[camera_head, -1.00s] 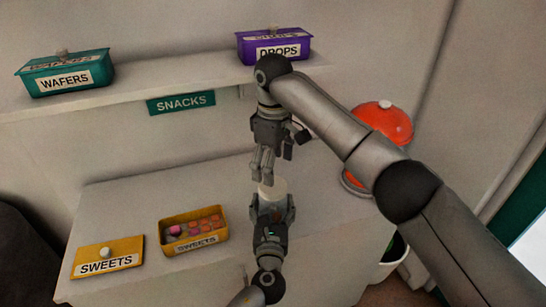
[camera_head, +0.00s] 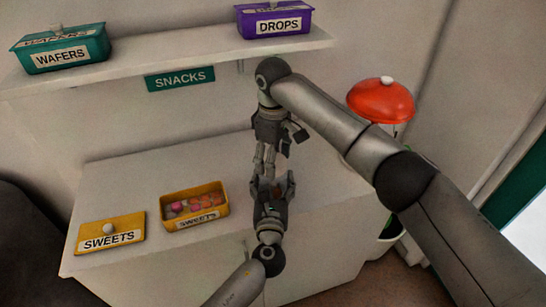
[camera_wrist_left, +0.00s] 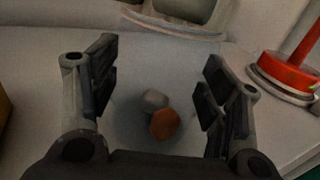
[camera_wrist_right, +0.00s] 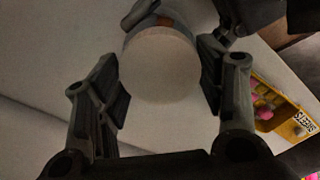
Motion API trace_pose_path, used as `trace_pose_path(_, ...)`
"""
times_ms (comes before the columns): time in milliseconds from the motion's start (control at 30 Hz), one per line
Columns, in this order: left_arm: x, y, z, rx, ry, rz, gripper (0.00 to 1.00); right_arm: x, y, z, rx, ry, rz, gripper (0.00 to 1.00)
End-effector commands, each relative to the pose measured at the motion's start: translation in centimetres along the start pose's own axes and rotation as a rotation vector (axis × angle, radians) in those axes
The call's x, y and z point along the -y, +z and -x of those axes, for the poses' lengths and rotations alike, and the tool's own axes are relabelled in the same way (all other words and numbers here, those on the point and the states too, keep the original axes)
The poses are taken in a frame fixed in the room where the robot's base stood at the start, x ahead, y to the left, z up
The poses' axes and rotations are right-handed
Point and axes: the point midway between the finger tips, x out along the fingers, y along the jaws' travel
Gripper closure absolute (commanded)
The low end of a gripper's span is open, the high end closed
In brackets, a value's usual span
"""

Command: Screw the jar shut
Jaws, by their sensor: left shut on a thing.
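The clear jar (camera_wrist_right: 148,22) has an orange and a grey sweet (camera_wrist_left: 158,112) inside, seen between my left fingers. My left gripper (camera_head: 268,182) is shut on the jar and comes up from below. The round white lid (camera_wrist_right: 160,66) shows in the right wrist view, over the jar's mouth. It lies between the tips of my right gripper (camera_head: 264,168), which points down right above my left gripper. The right fingers look spread on both sides of the lid. I cannot tell whether they touch it. In the head view, the grippers hide the jar and lid.
On the white cabinet top (camera_head: 110,180) lie an open yellow sweets box (camera_head: 178,221) and its lid (camera_head: 82,246). The shelf (camera_head: 160,68) above holds a teal wafers box (camera_head: 90,48) and a purple drops box (camera_head: 247,24). A red dome (camera_head: 380,100) stands at right.

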Motion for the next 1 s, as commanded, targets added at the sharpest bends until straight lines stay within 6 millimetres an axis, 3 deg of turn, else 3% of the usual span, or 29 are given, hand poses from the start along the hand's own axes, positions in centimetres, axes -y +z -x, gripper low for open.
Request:
trace_pose_path(33,0.00,0.01,0.00,0.000,0.000,0.000,0.97,-0.02,0.00,0.01,0.000,0.001,0.000,0.53)
trace_pose_path(133,0.00,0.01,0.00,0.000,0.000,0.000,0.97,-0.03,0.00,0.01,0.000,0.001,0.000,0.65)
trace_pose_path(367,0.00,0.01,0.01,0.000,0.000,0.000,0.97,-0.03,0.00,0.01,0.000,0.001,-0.011,0.67)
trace_pose_path(400,0.00,0.01,0.01,0.000,0.000,0.000,0.97,-0.03,0.01,0.01,0.000,0.001,-0.011,0.33)
trace_pose_path(567,0.01,0.01,0.01,0.000,0.000,0.000,0.97,-0.03,0.01,0.01,0.000,0.001,-0.010,0.13)
trace_pose_path(1000,0.01,0.01,0.01,0.000,0.000,0.000,0.97,-0.05,-0.04,0.78,-0.001,0.002,-0.010,0.13)
